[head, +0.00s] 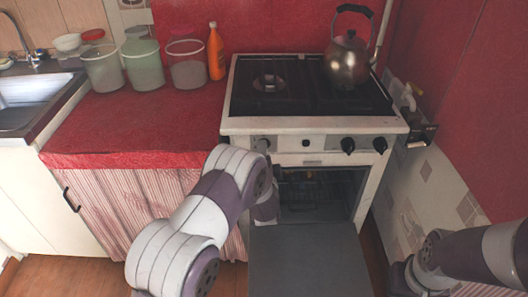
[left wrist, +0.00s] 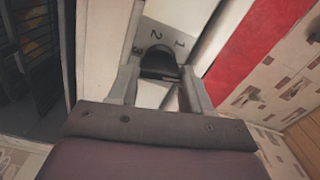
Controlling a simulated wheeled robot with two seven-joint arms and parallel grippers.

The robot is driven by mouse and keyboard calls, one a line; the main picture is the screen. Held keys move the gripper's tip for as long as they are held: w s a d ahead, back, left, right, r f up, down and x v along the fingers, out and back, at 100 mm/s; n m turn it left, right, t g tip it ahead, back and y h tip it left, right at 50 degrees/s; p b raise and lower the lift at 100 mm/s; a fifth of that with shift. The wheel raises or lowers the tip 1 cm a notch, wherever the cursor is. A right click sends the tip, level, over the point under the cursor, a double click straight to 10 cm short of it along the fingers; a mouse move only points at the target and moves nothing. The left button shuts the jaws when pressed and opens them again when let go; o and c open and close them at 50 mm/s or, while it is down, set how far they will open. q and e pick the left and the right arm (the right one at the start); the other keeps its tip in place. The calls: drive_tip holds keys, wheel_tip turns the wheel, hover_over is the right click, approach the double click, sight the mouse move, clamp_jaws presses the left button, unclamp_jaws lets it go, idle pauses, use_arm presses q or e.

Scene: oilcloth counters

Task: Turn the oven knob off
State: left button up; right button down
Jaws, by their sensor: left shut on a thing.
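The oven knob (left wrist: 158,62) is a dark, rounded knob on a pale panel marked 1, 2 and 3, seen in the left wrist view. My left gripper (left wrist: 160,88) is shut on it, with one finger on each side. In the head view, my left gripper is largely hidden behind my own forearm, in front of the left end of the stove front. The white stove (head: 318,125) has two dark knobs (head: 348,145) at the right of its front panel, clear of my arm. My right arm is at the lower right, away from the stove; its gripper does not show.
The oven door (head: 305,262) hangs open below the panel. A metal kettle (head: 347,60) stands on the cooktop's back right. Several tubs and an orange bottle (head: 215,52) stand on the red counter (head: 150,118) at left. A patterned wall is close at right.

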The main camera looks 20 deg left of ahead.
use_arm(q)
drive_tip(key=shift+m+p, duration=0.35)
drive_tip(key=shift+m, duration=0.75)
drive_tip(key=shift+f, duration=0.1)
drive_tip(key=o, duration=1.1)
drive_tip(key=shift+c, duration=0.2)
drive_tip(key=p+v, duration=0.1)
drive_tip(key=v, duration=1.1)
drive_tip(key=shift+s, duration=0.4)
drive_tip(key=shift+d, duration=0.15)
